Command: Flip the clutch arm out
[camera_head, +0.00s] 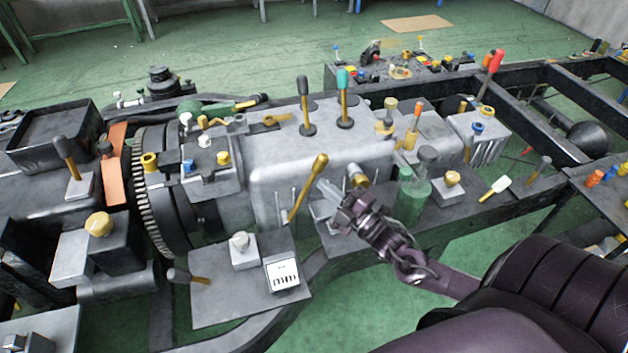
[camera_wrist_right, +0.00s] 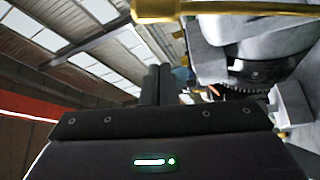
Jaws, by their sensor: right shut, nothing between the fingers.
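A brass lever (camera_head: 308,186), which I take to be the clutch arm, stands at the near side of the grey gearbox housing (camera_head: 325,142). It tilts, with its thicker end up and to the right. My right gripper (camera_head: 326,189) is shut and empty, with its fingertips just right of the lever; I cannot tell whether they touch it. In the right wrist view a brass bar (camera_wrist_right: 235,9), probably the same lever, crosses the top above the dark fingers (camera_wrist_right: 157,85). My left gripper is not in view.
Two upright levers, one black-topped (camera_head: 304,105) and one teal-topped (camera_head: 345,97), rise from the housing. A green bottle (camera_head: 411,198) stands right of my gripper. A plate (camera_head: 245,282) with a white knob block and a label lies in front. The toothed flywheel (camera_head: 146,195) is at left.

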